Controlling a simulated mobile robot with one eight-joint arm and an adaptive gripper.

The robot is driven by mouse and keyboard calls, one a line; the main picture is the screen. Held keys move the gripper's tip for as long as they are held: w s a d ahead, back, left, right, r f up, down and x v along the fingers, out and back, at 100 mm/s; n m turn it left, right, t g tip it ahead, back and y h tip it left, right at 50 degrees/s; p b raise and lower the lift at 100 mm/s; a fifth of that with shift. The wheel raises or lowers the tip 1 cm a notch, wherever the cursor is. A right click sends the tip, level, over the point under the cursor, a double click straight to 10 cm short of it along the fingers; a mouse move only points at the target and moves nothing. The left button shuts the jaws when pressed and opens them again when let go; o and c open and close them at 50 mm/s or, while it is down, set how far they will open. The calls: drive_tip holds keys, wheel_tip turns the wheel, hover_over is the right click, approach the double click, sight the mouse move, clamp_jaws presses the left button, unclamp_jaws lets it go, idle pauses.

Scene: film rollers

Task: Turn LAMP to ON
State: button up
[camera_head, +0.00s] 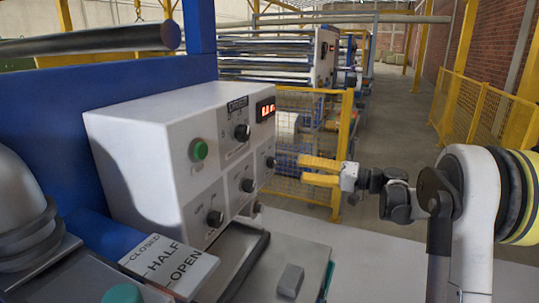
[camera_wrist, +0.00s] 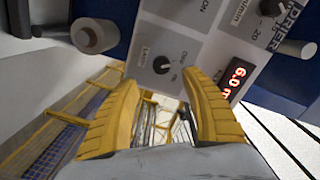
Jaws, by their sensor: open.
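The LAMP knob (camera_wrist: 161,65) is a small black rotary knob on a light plate lettered LAMP, with OFF and ON marks beside it in the wrist view. I cannot tell surely which mark its pointer faces. In the head view the knob (camera_head: 270,163) sits at the right edge of the white control box (camera_head: 140,140), below the red display. My gripper (camera_head: 301,169) has yellow fingers, open and empty, pointing at this knob from the right with a gap between. In the wrist view the knob lies just beyond and between the fingertips (camera_wrist: 158,78).
Other black knobs (camera_head: 242,132) and a green button (camera_head: 198,150) are on the same box. The red display (camera_wrist: 233,78) is close to the right finger. A CLOSED/HALF/OPEN plate (camera_head: 170,261) lies below left. A yellow fence (camera_head: 335,130) stands behind my gripper.

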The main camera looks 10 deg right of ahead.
sight(276, 164)
drive_tip(key=b+x, duration=0.3)
drive_tip(key=x, duration=0.6)
drive_tip(key=shift+w+a+r, duration=0.1)
drive_tip(key=shift+w+a, duration=0.05)
drive_tip(key=shift+w, duration=0.15)
drive_tip(key=shift+w+a+r, duration=0.1)
drive_tip(key=shift+w+a, duration=0.25)
drive_tip(key=shift+a, duration=0.05)
drive_tip(key=c, duration=1.2)
